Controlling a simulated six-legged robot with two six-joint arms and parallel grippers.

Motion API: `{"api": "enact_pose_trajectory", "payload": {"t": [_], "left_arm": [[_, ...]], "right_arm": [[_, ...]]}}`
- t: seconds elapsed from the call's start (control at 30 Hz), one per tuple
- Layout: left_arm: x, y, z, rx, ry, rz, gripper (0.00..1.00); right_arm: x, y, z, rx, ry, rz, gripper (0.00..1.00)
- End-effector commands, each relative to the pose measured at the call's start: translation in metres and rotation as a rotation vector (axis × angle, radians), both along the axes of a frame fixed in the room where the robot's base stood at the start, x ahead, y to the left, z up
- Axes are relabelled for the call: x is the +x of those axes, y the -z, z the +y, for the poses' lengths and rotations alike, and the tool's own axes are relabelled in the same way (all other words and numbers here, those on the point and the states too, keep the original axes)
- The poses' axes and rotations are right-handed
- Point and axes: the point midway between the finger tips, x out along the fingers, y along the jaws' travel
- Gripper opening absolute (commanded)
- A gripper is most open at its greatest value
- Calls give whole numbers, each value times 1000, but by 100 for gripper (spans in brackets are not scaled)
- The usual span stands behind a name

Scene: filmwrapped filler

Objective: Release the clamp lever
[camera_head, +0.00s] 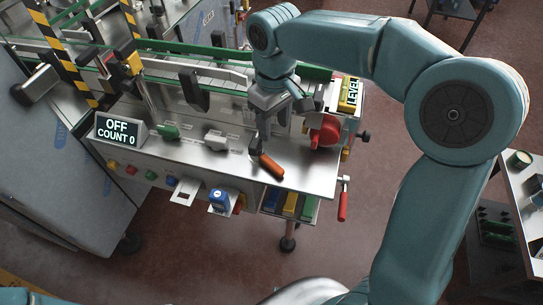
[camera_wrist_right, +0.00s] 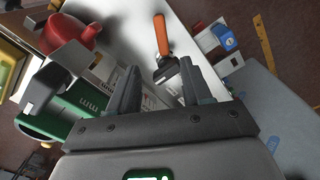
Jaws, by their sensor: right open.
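The clamp lever (camera_head: 270,167) has an orange handle and a dark metal head. It lies on the machine's steel top near the front edge. In the right wrist view, the lever's orange handle (camera_wrist_right: 161,34) points away, beyond the fingertips, and its dark head shows in the gap between them. My right gripper (camera_head: 262,136) points down just behind the lever's head. Its two fingers (camera_wrist_right: 158,72) are apart, with nothing gripped. Whether they touch the lever head, I cannot tell. My left gripper is not in view.
A red rounded part (camera_head: 326,131) stands right of the gripper, below a yellow LEVEL box (camera_head: 350,92). A display (camera_head: 118,130) reads OFF, COUNT 0. A red-handled lever (camera_head: 343,203) hangs at the right edge. A blue part (camera_head: 219,200) sits on a front ledge.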

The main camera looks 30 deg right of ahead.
Motion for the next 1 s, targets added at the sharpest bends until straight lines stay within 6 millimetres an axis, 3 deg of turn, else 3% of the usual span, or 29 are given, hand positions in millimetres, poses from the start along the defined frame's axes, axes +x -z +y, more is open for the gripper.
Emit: {"api": "enact_pose_trajectory", "payload": {"t": [0.3,0.5,0.7,1.0], "left_arm": [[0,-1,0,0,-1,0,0],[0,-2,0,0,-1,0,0],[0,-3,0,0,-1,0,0],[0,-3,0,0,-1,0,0]], "right_arm": [[-4,77,0,0,0,6,49],[-2,115,0,0,0,4,49],[1,133,0,0,1,1,49],[3,135,0,0,1,-1,49]]}}
